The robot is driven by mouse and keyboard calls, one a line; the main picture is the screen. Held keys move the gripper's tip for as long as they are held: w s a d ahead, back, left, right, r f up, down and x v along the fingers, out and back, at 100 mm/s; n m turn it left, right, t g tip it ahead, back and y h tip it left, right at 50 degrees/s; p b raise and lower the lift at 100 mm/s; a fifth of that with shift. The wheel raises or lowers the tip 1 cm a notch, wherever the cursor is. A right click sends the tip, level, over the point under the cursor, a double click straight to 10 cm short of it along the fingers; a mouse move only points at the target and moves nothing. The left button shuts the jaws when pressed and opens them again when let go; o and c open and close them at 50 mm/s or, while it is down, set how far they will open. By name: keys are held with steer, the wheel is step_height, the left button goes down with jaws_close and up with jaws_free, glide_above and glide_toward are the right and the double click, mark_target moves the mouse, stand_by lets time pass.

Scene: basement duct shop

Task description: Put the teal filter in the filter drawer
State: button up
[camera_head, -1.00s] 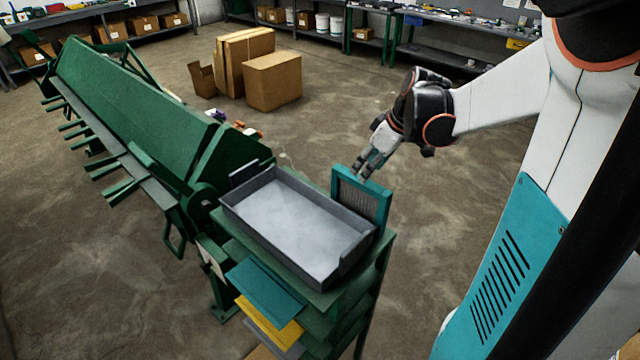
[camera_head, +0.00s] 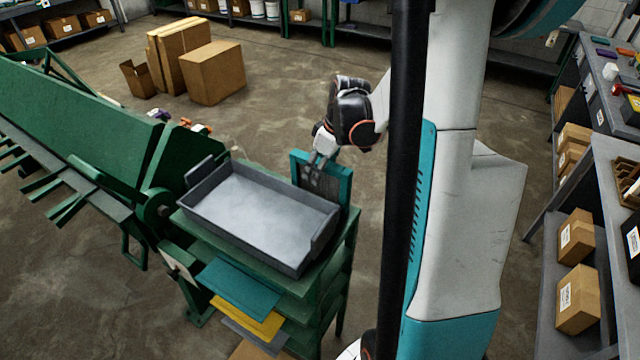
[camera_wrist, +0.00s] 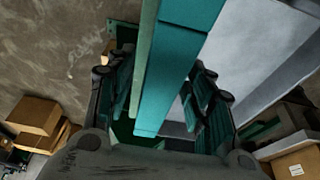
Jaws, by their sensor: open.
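The teal filter (camera_head: 344,188), a framed panel with a dark mesh, stands upright beside the back right side of a grey tray (camera_head: 247,236) on a green stand. My gripper (camera_head: 316,172) reaches down over its top edge, with a finger showing in front of the mesh. In the wrist view the filter (camera_wrist: 175,70) runs edge-on between the two spread fingers of my gripper (camera_wrist: 160,95). The fingers are open, with a gap visible at least on the left side. The filter's lower part is hidden by the tray. I cannot identify a filter drawer.
Teal and yellow sheets (camera_head: 262,324) lie on the stand's lower shelves. A long green machine (camera_head: 75,130) adjoins the stand at left. Cardboard boxes (camera_head: 214,75) stand behind on the floor. A shelf with boxes (camera_head: 578,300) is at right. The floor behind the filter is clear.

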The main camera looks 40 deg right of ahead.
steer(key=x, duration=0.4)
jaws_close()
stand_by(0.4)
